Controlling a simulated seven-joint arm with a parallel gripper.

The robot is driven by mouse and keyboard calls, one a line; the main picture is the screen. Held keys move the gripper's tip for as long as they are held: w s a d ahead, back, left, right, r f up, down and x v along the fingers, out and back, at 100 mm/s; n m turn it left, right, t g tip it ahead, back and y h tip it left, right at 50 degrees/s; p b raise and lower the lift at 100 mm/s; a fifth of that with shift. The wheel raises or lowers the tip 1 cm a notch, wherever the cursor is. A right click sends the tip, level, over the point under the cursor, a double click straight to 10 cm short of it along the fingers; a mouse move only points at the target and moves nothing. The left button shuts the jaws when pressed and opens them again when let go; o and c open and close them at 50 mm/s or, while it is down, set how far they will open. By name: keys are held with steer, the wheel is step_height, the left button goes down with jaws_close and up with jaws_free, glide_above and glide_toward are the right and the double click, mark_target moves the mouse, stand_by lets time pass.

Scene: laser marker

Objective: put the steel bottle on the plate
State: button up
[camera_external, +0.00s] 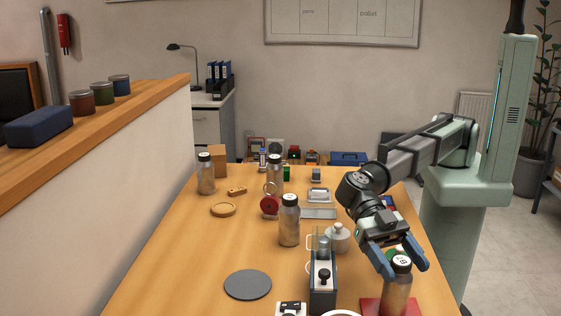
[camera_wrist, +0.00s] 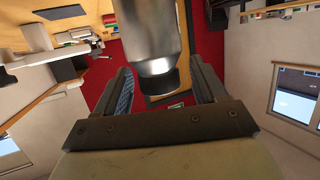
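A steel bottle (camera_external: 396,291) with a dark, marked cap stands at the front right on a red square mat (camera_external: 370,306). My gripper (camera_external: 397,259) is above it, pointing down, with fingers on either side of the cap. In the wrist view the bottle (camera_wrist: 149,28) and its dark cap lie between the fingers (camera_wrist: 164,92), with gaps on both sides. The gripper is open. Similar steel bottles stand mid-table (camera_external: 289,225), at the back left (camera_external: 206,180) and at the back (camera_external: 275,180). A flat dark grey round plate (camera_external: 248,285) lies bare at the front left.
A dark upright holder (camera_external: 323,293) stands between the grey plate and the gripper's bottle. A white flask (camera_external: 337,239) and a grey tray (camera_external: 318,213) are behind it. A wooden dish (camera_external: 223,210) lies left. The table around the grey plate's left side is clear.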

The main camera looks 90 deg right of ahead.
steer(key=shift+r, duration=0.15)
steer(key=v, duration=1.2)
